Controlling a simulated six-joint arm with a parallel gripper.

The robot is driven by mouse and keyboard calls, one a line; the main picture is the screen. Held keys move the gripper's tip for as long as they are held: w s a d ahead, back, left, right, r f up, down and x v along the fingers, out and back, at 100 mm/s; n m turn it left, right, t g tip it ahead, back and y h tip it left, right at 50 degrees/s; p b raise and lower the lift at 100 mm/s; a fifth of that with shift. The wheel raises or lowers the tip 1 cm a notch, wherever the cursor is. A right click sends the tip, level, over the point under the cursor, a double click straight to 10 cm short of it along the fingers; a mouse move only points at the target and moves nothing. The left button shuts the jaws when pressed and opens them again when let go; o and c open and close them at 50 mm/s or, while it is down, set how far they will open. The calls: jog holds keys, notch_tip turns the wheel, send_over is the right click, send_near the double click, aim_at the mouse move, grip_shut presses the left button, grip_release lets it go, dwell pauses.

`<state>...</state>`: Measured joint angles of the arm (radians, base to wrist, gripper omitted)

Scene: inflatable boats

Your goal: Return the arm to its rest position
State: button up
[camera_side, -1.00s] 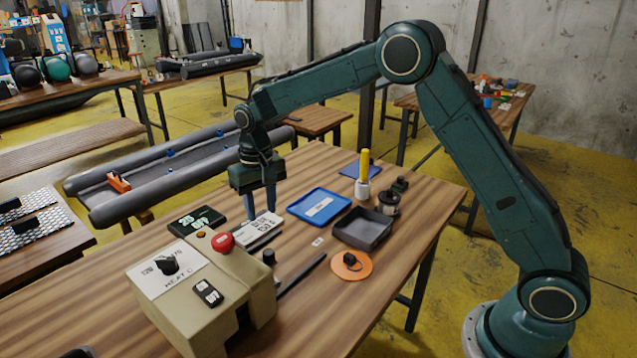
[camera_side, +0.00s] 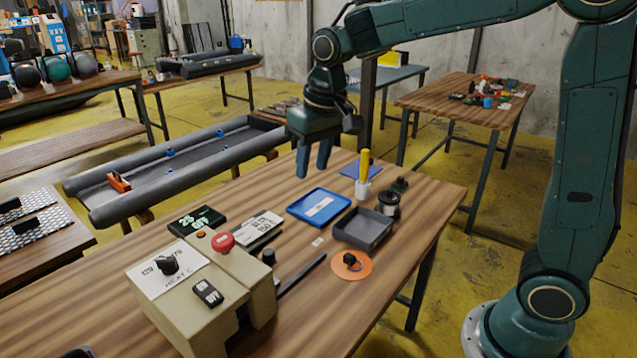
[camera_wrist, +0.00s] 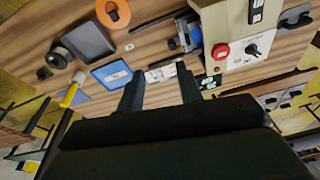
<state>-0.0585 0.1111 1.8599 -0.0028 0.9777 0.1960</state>
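My gripper (camera_side: 313,162) hangs above the far part of the wooden table (camera_side: 420,215) in the side view, clear of everything on it. Its two fingers point down, apart, with nothing between them. In the wrist view my gripper (camera_wrist: 157,85) also shows its fingers spread and empty. A blue tray (camera_side: 305,218) lies on the table in front of and below the fingers.
A beige control box (camera_side: 240,280) with a red button (camera_side: 222,242) stands at the front left. A grey tray (camera_side: 345,238), an orange disc (camera_side: 366,268) and a yellow-handled tool (camera_side: 364,160) in a white holder are on the table. An inflatable boat (camera_side: 185,182) lies behind.

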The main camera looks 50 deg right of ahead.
jog(key=s+d+r+n+t, duration=0.1)
jog(key=s+d+t, duration=0.1)
jog(key=s, duration=2.1)
jog(key=shift+d+r+n+t, duration=0.2)
jog(key=shift+r+n+t, duration=0.1)
jog(key=shift+t, duration=0.4)
